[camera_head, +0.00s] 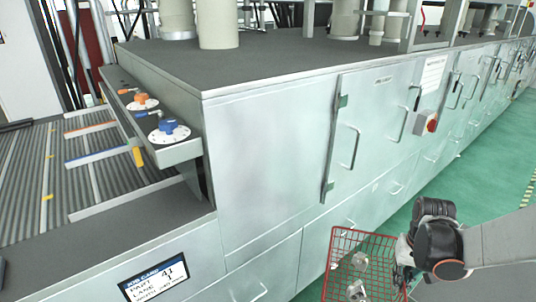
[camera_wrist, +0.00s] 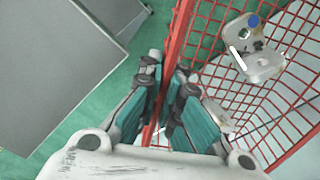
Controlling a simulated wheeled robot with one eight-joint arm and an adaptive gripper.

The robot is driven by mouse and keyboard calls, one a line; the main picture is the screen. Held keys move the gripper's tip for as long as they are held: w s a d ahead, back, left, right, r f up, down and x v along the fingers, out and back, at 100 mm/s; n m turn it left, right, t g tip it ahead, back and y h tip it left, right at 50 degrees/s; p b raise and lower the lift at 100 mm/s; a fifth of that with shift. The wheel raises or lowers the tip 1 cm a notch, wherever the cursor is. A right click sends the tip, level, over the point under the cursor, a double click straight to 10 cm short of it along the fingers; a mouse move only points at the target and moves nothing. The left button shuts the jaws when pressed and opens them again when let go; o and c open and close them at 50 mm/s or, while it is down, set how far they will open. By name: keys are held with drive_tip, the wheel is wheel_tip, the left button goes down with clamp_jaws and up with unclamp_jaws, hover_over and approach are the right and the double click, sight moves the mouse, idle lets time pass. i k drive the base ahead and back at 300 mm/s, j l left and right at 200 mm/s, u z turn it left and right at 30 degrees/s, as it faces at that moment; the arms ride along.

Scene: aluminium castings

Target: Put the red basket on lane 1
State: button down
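The red basket (camera_head: 345,236) is a wire mesh basket at the bottom of the head view, in front of the cabinet fronts. Its lower part is cut off by the frame edge. Metal castings (camera_head: 357,290) lie inside it. In the wrist view the basket's red mesh (camera_wrist: 290,100) fills the right side. My gripper (camera_head: 404,250) is at the basket's right side; its teal-padded fingers (camera_wrist: 165,112) are closed around the basket's wall. The lanes are a grey roller conveyor (camera_head: 30,190) at the left.
A long cabinet (camera_head: 262,140) with door handles fills the middle. A shelf with an orange knob (camera_head: 143,101) and a blue knob (camera_head: 169,131) sticks out over the conveyor's right side. Orange and blue strips (camera_head: 95,158) divide the rollers. Green floor (camera_head: 480,185) is clear at the right.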

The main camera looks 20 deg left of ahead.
sight(59, 201)
drive_tip(key=k+u, duration=0.1)
drive_tip(key=u, duration=1.1)
